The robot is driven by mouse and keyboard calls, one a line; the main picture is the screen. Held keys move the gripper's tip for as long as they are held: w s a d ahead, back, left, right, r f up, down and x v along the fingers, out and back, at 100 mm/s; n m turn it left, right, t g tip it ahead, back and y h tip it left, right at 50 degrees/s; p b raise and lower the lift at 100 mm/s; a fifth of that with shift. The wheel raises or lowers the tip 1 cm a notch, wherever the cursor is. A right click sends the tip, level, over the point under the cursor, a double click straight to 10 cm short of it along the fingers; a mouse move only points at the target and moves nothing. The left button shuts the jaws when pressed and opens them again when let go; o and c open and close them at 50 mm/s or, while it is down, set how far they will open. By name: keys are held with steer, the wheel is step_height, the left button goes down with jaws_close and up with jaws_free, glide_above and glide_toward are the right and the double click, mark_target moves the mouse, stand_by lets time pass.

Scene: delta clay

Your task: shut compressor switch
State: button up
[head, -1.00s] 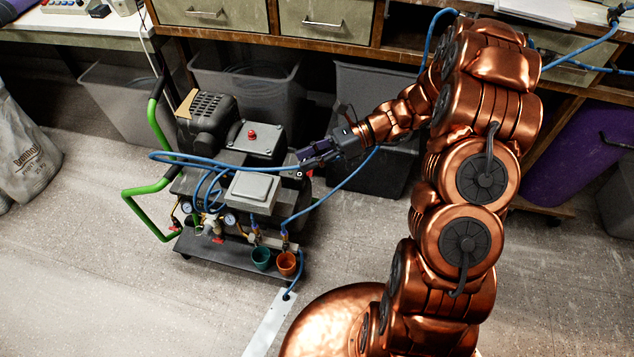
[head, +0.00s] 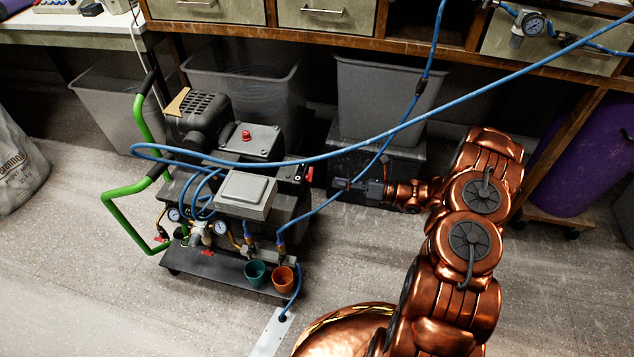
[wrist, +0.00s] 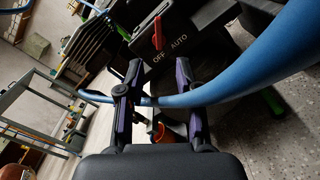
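The compressor (head: 262,140) stands on a dark cart with green handles. A black switch box at its right end carries a red lever (head: 309,174). In the wrist view the red lever (wrist: 157,33) shows ahead, above the words OFF and AUTO, with its lower end close to OFF. I cannot tell surely which setting it is in. My gripper (head: 340,184) is to the right of the lever, apart from it. In the wrist view my gripper (wrist: 158,75) has its two fingers spread with nothing held between them.
A thick blue hose (head: 400,128) runs above my gripper and crosses close by in the wrist view (wrist: 255,65). A red button (head: 246,134) tops the compressor's other box. Grey bins (head: 385,100) stand behind. A green cup (head: 255,272) and an orange cup (head: 283,278) sit at the front.

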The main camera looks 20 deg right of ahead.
mark_target(310, 174)
steer(key=b+x, duration=0.2)
steer(key=x, duration=0.5)
steer(key=shift+a, duration=0.2)
steer(key=shift+w, duration=0.1)
jaws_close()
